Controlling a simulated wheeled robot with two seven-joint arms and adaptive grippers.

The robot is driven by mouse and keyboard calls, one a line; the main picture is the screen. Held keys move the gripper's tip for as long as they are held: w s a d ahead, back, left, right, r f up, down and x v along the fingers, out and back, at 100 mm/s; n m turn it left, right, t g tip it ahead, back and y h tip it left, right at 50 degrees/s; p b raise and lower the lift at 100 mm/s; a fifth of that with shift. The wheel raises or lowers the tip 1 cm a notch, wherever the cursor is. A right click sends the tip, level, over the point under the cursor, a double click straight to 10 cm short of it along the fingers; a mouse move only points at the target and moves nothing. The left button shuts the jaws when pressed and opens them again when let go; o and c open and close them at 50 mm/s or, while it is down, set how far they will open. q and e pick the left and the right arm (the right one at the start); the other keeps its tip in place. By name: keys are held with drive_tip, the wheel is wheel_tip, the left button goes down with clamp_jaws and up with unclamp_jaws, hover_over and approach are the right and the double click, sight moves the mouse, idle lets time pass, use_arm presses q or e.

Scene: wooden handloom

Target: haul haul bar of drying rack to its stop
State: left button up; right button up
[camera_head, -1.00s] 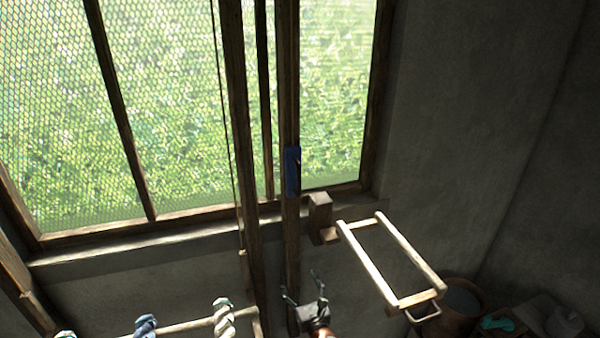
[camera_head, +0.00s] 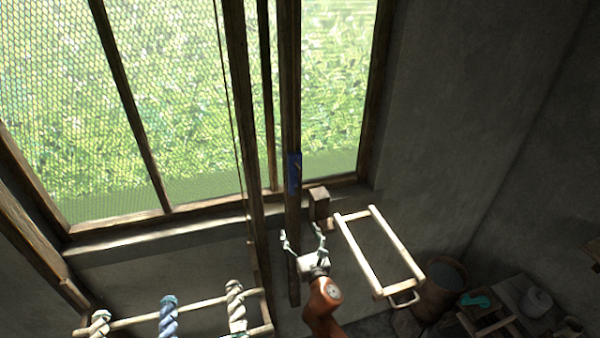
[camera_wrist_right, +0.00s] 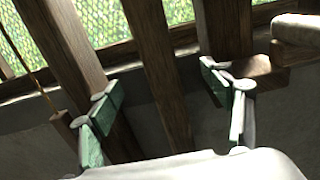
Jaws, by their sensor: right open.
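My right gripper (camera_head: 303,241) is open and empty. In the head view it is low in the middle, in front of the dark upright post (camera_head: 292,110). In the right wrist view its green-padded fingers (camera_wrist_right: 160,88) are spread, with a dark post (camera_wrist_right: 155,60) showing between them. A blue patch (camera_head: 294,174) is on the post above the gripper. A rail with twisted skeins (camera_head: 167,316) is at lower left. A thin cord (camera_head: 232,130) hangs beside the left post; a small wooden piece (camera_wrist_right: 61,122) shows in the wrist view. I cannot tell which piece is the haul bar. My left gripper is out of view.
A pale wooden frame with a handle (camera_head: 360,255) sticks out right of the gripper, near a wooden block (camera_head: 319,203). A brown pot (camera_head: 440,288) and a low stand with a green item (camera_head: 476,300) are at lower right. The window sill (camera_head: 150,238) runs behind.

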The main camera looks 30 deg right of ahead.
sight(301, 186)
wheel_tip(301, 186, up, 22)
drive_tip(key=shift+p, duration=0.65)
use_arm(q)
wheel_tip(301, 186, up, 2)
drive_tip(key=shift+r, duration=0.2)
use_arm(e)
drive_tip(key=shift+c, duration=0.5)
clamp_jaws()
